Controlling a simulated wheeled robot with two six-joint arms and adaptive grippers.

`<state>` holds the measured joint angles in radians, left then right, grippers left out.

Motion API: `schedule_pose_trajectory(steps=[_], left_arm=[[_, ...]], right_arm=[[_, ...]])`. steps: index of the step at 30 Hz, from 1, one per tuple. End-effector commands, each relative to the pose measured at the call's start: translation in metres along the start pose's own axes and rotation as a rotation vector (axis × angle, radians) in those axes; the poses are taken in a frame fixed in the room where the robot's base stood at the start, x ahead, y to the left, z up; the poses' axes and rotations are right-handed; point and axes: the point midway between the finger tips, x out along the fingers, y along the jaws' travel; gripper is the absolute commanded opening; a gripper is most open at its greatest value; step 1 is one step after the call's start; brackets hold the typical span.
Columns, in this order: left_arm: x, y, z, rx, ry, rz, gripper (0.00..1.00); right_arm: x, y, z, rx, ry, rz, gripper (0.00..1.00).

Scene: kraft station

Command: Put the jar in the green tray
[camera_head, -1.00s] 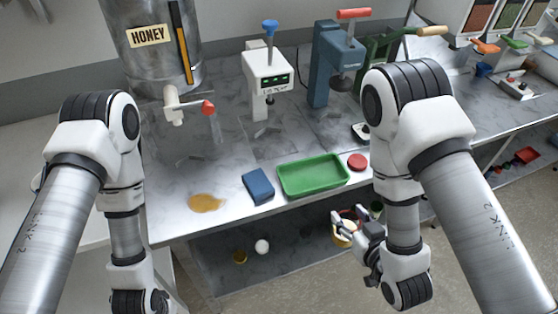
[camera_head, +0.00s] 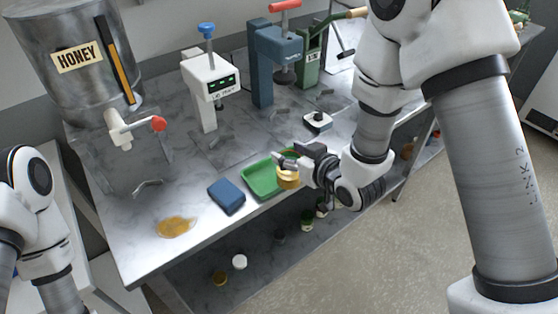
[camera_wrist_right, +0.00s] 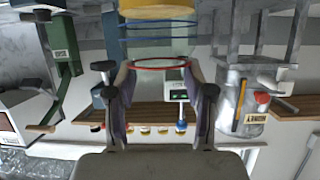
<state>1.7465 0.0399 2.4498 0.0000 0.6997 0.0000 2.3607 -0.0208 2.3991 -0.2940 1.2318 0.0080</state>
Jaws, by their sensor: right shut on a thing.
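The jar (camera_head: 288,180) shows in the head view as a small amber-yellow body, held over the right end of the green tray (camera_head: 256,186). My right gripper (camera_head: 284,163) is shut on it, and its fingers hide part of it. I cannot tell whether the jar touches the tray. In the right wrist view the jar has a yellow band (camera_wrist_right: 160,12) and a clear part with a red ring, between the fingers of my right gripper (camera_wrist_right: 153,82). My left gripper is out of view; only my left arm shows at the lower left.
The honey tank (camera_head: 80,60), a white press (camera_head: 209,85) and a blue press (camera_head: 262,65) stand behind. Several small things sit on the lower shelf.

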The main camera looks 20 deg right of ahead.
Motion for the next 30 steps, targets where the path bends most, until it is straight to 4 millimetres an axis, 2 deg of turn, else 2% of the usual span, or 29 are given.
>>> schedule_pose_trajectory(steps=[1, 6, 11, 13, 17, 27, 28, 29, 30], left_arm=[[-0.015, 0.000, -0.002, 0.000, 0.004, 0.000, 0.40], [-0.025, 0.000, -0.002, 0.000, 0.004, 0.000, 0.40], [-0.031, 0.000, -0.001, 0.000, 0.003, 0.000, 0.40], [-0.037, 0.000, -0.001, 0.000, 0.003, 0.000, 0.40], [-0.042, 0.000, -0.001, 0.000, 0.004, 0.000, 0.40], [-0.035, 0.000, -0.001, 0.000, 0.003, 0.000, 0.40], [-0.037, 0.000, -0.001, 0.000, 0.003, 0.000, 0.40], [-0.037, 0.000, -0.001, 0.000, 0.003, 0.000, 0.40], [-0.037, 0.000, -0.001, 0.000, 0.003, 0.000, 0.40]], right_arm=[[0.008, 0.002, -0.013, -0.002, 0.003, -0.001, 0.00], [0.040, 0.008, -0.021, -0.002, 0.002, 0.000, 0.00], [0.059, 0.011, -0.026, -0.001, 0.003, 0.000, 0.00], [0.062, 0.011, -0.009, 0.002, -0.004, -0.001, 0.00], [0.069, 0.011, 0.008, 0.001, -0.001, -0.001, 0.00], [0.072, 0.011, 0.015, 0.000, 0.003, 0.000, 0.00], [0.071, 0.011, 0.014, 0.000, 0.002, 0.000, 0.63], [0.071, 0.011, 0.013, 0.000, 0.001, 0.000, 0.74], [0.071, 0.011, 0.013, 0.000, 0.001, 0.000, 0.78]])
